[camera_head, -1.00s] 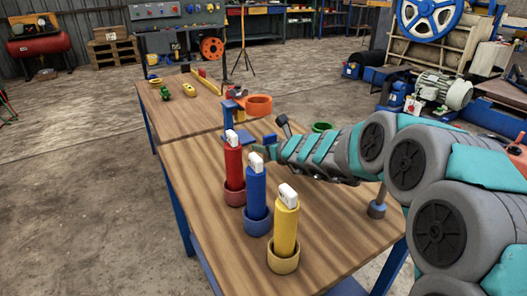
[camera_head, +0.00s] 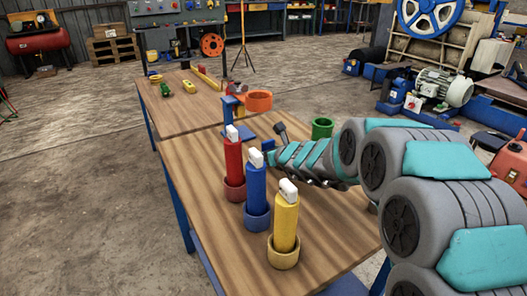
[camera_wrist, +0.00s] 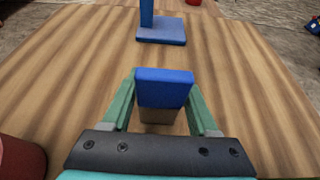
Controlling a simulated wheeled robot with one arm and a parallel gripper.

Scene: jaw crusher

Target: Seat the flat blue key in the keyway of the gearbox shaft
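The flat blue key (camera_wrist: 165,76) sits between the two teal fingers of my gripper (camera_wrist: 163,98) in the wrist view. The fingers touch its sides, and a tan face shows below the blue one. In the head view the key is a small blue patch (camera_head: 268,145) at the tip of my gripper (camera_head: 277,152), over the wooden table (camera_head: 190,165). It appears held just above the wood, but the gap is hard to judge. I cannot make out the gearbox shaft or its keyway in either view.
Red (camera_head: 233,160), blue (camera_head: 256,188) and yellow (camera_head: 285,222) tubes stand upright in cups left of my arm. A green cup (camera_head: 322,127) stands behind the arm.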

